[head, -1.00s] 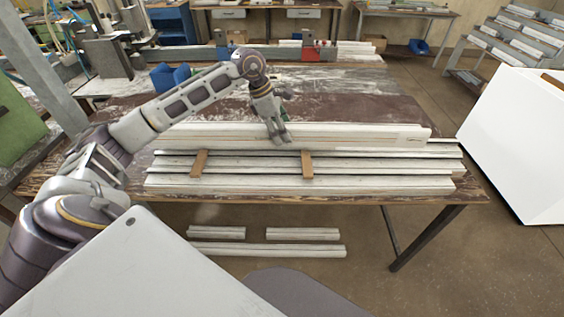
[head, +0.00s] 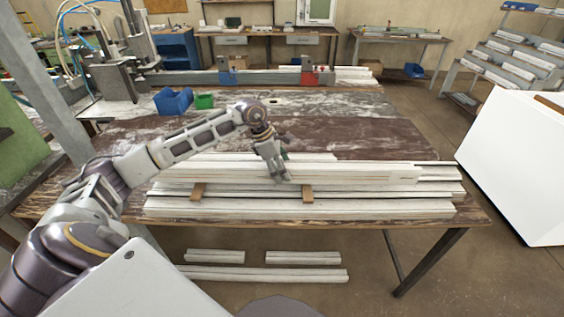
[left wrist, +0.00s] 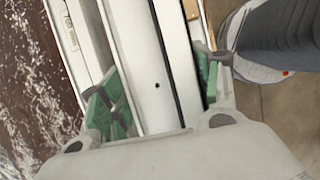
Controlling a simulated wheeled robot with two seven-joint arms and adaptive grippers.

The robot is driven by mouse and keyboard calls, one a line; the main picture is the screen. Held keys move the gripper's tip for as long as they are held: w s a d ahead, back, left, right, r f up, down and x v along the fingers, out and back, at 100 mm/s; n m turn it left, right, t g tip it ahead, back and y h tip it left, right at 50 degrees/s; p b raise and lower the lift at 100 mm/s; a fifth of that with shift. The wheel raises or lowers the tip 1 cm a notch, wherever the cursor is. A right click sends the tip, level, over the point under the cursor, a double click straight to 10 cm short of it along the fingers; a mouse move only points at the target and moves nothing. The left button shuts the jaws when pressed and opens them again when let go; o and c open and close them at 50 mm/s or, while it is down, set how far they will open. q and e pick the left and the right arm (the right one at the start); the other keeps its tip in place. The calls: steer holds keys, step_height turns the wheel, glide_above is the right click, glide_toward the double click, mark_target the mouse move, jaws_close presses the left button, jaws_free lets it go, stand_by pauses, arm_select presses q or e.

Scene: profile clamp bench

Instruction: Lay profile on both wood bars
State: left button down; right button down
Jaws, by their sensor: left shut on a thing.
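A long white profile (head: 355,178) runs left to right across the stack on the bench. My left gripper (head: 281,177) is shut on it near its middle. In the left wrist view the green finger pads of the gripper (left wrist: 157,92) stand on both sides of the profile (left wrist: 150,60). The left wood bar (head: 198,191) and the right wood bar (head: 307,193) lie crosswise on the stack. Their near ends show; the held profile hides their far ends. I cannot tell whether the profile touches them. My right gripper is not in view.
A blue bin (head: 172,101) and a green bin (head: 204,101) stand behind my arm. A white cabinet (head: 515,165) stands at the right. Shorter profiles (head: 265,274) lie below the bench.

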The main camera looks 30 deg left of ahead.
arm_select(q)
steer(key=shift+f, duration=0.15)
stand_by(0.3)
steer(key=shift+f, duration=1.75)
steer(key=shift+f, duration=0.1)
steer(key=c, duration=0.6)
jaws_free()
steer(key=shift+f, duration=0.1)
steer(key=shift+c, duration=0.2)
steer(key=shift+p, duration=0.3)
steer(key=b+v, duration=0.1)
steer(key=v, duration=1.1)
steer(key=shift+s, duration=0.15)
